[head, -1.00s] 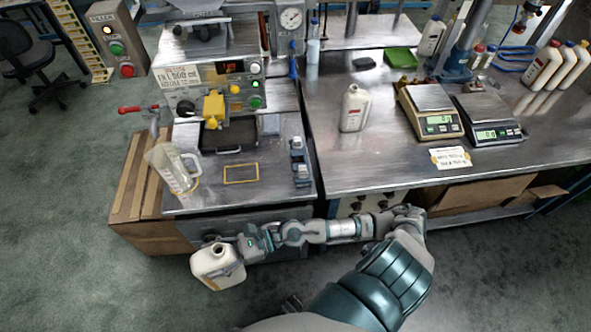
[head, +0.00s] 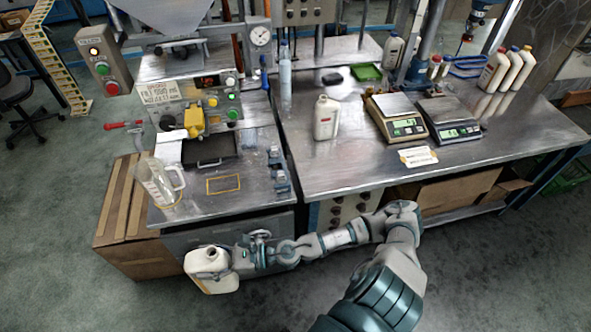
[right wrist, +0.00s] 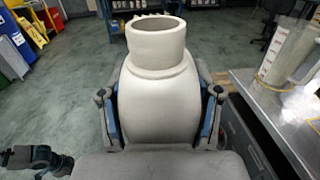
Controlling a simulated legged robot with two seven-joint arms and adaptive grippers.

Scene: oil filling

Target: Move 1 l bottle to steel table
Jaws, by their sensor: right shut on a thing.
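My right gripper (head: 240,261) is shut on a white open-necked bottle (head: 209,268) in front of the filling station, below its tabletop. The bottle is close to upright and uncapped. In the right wrist view the bottle (right wrist: 160,85) fills the middle, with the fingers of the right gripper (right wrist: 160,118) on both sides of it. The steel table (head: 350,178) is at the right, with another white bottle (head: 326,118) standing upright on it, apart from my gripper. My left gripper is not clearly seen in the head view.
The filling station holds a clear measuring jug (head: 158,183) and a yellow-marked rectangle (head: 223,184). Two scales (head: 400,127) and several capped bottles (head: 495,70) stand on the steel table. Its front left surface is clear.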

